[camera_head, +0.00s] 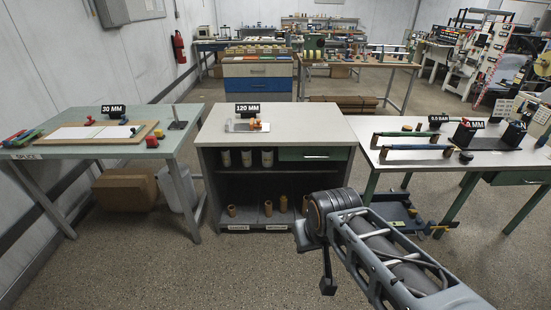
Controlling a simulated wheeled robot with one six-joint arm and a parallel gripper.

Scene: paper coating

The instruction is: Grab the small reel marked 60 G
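I cannot make out a reel marked 60 G in this view. Some small round items (314,43), possibly reels, stand on the back middle table, too small to read. My arm reaches in from the lower right. A dark part at its end, which looks like my gripper (327,284), hangs low over the floor in front of the grey cabinet. Its fingers are not clear, and I see nothing held in it.
A grey cabinet (210,155) with a 120 MM sign (247,107) stands ahead. A green table (95,151) with a 30 MM sign (113,110) is left; a bench (400,158) with a 5.0 BAR sign (438,119) is right. Floor (150,270) is clear at the lower left.

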